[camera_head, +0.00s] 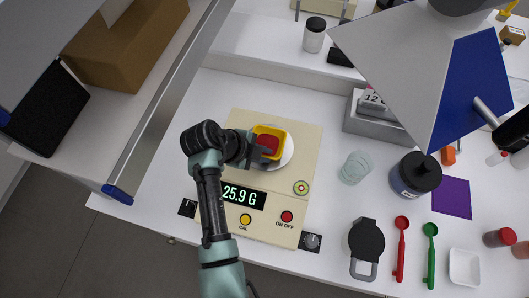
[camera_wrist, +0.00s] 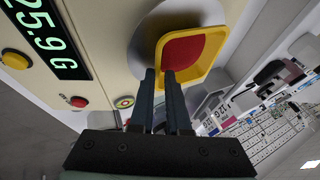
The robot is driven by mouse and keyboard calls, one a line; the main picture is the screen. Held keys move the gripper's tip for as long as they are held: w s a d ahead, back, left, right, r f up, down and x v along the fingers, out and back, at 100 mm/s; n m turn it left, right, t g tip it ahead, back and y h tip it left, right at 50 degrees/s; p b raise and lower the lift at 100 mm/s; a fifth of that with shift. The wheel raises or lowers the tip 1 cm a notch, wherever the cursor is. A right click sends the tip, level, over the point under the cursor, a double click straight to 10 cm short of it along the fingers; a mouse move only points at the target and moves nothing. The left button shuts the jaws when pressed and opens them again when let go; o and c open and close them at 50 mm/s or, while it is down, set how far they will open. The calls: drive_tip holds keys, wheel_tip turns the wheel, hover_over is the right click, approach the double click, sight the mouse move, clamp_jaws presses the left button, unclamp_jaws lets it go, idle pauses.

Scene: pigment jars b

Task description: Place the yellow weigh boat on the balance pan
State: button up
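The yellow weigh boat (camera_head: 281,134) holds red powder and is over the round white balance pan (camera_head: 289,158). It also shows in the wrist view (camera_wrist: 212,52), with the pan (camera_wrist: 146,42) behind it. My gripper (camera_head: 254,147) reaches in from the left. In the wrist view its fingertips (camera_wrist: 160,74) are close together at the boat's near rim and look shut on it. The balance (camera_head: 305,135) is cream-coloured and its display (camera_head: 243,196) reads 25.9 G. Whether the boat rests fully on the pan is hard to tell.
A glass beaker (camera_head: 355,168), a dark jar (camera_head: 415,175) and a grey box (camera_head: 378,124) stand right of the balance. A black-lidded container (camera_head: 366,241), red scoop (camera_head: 401,248), green scoop (camera_head: 430,250) and white dish (camera_head: 464,267) lie at front right. A lamp shade (camera_head: 400,70) overhangs the upper right.

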drive_tip(key=b+v, duration=0.1)
drive_tip(key=v, duration=0.6)
drive_tip(key=shift+b, duration=0.4)
drive_tip(key=shift+s+f, duration=0.1)
